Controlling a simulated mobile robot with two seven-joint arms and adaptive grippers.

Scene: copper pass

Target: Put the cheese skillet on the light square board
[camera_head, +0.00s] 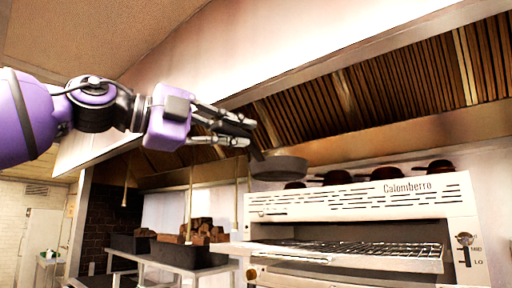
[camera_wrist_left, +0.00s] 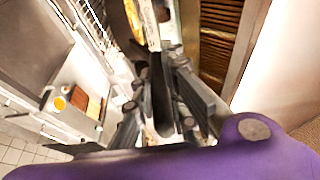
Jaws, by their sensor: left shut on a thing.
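My left gripper (camera_head: 250,135) is raised in front of the hood and shut on the handle of a dark round skillet (camera_head: 278,168). The skillet hangs in the air to the right of the fingers, roughly level, above the top left of the grill oven. Its inside is hidden in the head view. In the left wrist view the fingers (camera_wrist_left: 165,100) close around the dark handle (camera_wrist_left: 161,98), and a yellow patch, perhaps the cheese, shows at the top (camera_wrist_left: 147,22). I cannot make out the light square board for certain. My right gripper is not in view.
A white Calomberro grill oven (camera_head: 360,205) with a wire rack (camera_head: 350,250) stands at right, with dark red-topped pans (camera_head: 338,177) on top. A hood (camera_head: 350,95) spans above. Firewood (camera_head: 205,230) lies on a table behind. A counter with a brown board (camera_wrist_left: 78,97) shows in the wrist view.

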